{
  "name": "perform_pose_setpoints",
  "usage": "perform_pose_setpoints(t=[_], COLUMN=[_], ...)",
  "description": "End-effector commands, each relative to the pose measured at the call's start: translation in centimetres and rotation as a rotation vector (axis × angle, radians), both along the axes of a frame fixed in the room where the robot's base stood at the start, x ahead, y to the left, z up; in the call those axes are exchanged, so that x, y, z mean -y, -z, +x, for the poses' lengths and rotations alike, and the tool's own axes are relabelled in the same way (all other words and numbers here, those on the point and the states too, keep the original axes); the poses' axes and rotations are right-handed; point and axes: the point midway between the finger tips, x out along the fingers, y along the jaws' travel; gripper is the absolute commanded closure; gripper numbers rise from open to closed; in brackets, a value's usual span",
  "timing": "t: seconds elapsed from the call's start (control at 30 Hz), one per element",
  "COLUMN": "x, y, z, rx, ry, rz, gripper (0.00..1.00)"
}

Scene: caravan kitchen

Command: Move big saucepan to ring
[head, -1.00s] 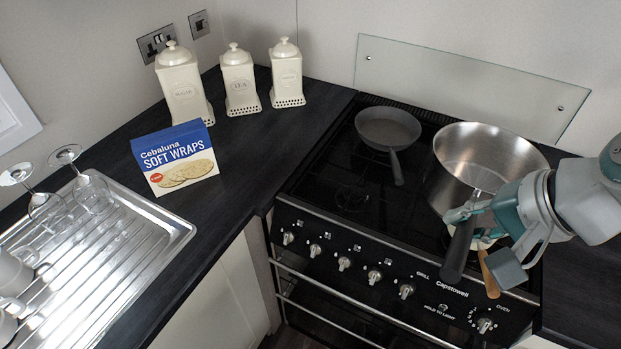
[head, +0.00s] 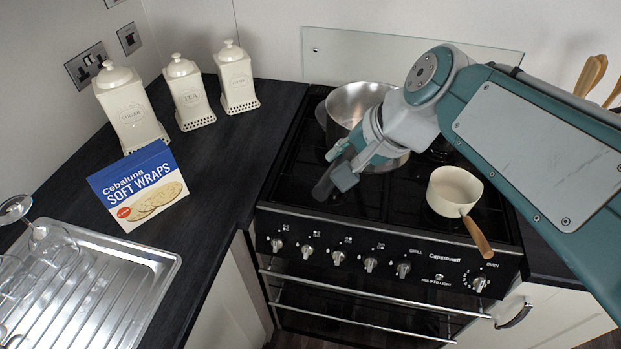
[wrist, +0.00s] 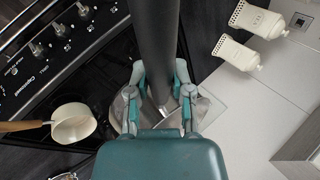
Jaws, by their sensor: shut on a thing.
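The big saucepan (head: 352,100) is shiny steel with a long dark handle. In the head view it is over the left part of the black hob (head: 400,196), partly hidden by my arm. My gripper (head: 348,166) is shut on its handle, which points towards the hob's front. In the wrist view, the dark handle (wrist: 156,40) runs between the fingers of my gripper (wrist: 160,98), with part of the steel pan beyond. I cannot tell whether the pan's base touches the hob. The ring beneath it is hidden.
A small cream pan (head: 454,187) with a wooden handle is at the hob's front right. A glass splashback (head: 390,62) stands behind. Cream canisters (head: 190,98), a wraps box (head: 140,186) and a steel drainer (head: 95,290) are left.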

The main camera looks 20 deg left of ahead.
Motion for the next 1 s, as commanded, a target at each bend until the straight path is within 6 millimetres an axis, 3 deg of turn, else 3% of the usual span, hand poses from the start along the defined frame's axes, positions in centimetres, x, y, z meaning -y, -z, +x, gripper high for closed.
perform_pose_setpoints(t=[0.1, 0.3, 0.57, 0.8, 1.0], x=[-2.7, -4.6, -5.6, -6.7, -6.6], y=[1.1, 4.2, 6.0, 9.3, 9.8], z=[0.9, 2.0, 2.7, 2.9, 3.0], rx=[0.002, 0.001, 0.004, 0.003, 0.005], ry=[-0.008, -0.005, -0.002, -0.002, -0.002], rz=[-0.004, -0.001, 0.005, 0.0, 0.002], gripper=[1.0, 1.0, 1.0, 1.0, 1.0])
